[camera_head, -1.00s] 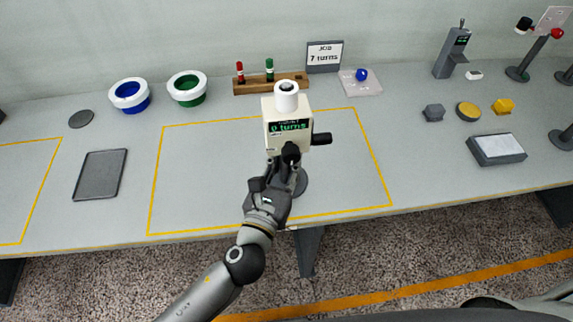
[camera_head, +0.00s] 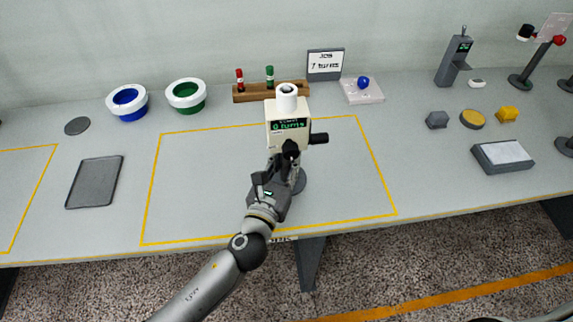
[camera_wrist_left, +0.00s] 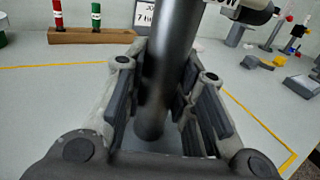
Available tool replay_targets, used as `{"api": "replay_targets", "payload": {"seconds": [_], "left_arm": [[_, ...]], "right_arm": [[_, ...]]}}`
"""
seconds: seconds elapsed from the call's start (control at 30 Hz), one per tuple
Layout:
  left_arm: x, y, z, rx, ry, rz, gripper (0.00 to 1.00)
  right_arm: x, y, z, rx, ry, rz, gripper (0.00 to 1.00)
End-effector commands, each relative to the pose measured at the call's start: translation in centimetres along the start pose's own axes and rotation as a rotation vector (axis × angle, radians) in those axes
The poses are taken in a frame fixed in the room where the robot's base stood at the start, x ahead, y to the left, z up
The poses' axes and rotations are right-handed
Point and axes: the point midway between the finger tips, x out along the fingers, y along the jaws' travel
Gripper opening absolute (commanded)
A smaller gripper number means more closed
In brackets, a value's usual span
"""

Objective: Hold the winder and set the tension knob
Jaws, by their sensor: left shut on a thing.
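The winder (camera_head: 287,113) stands upright inside the yellow outline on the bench. It has a white head with a display reading "0 turns", a white spool on top and a black knob (camera_head: 319,138) on its right side. My left gripper (camera_head: 284,165) is shut on the winder's dark post below the head. In the left wrist view the post (camera_wrist_left: 165,75) runs between the fingers of my left gripper (camera_wrist_left: 168,95). I cannot tell whether the black knob is the tension knob. My right gripper is not in view.
A wooden rack (camera_head: 270,91) with a red and a green spindle stands behind. A job sign (camera_head: 325,64) reads "7 turns". Blue (camera_head: 128,102) and green (camera_head: 186,96) bowls and a dark tray (camera_head: 95,182) are left. A grey box (camera_head: 502,154) is right. The outlined area beside the winder is clear.

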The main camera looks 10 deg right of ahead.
Motion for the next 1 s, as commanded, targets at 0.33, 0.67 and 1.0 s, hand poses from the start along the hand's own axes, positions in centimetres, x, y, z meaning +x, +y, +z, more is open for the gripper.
{"api": "replay_targets", "payload": {"seconds": [0.33, 0.67, 1.0], "left_arm": [[2.0, 0.7, -1.6, 0.0, -0.006, 0.0, 0.0], [3.7, 1.3, -3.1, -0.001, -0.005, 0.0, 0.0], [4.2, 1.5, -3.3, -0.001, -0.005, 0.0, 0.0]], "right_arm": [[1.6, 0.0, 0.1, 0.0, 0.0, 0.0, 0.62], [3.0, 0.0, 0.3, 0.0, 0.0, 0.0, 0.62], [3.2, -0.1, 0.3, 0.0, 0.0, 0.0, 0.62]]}}
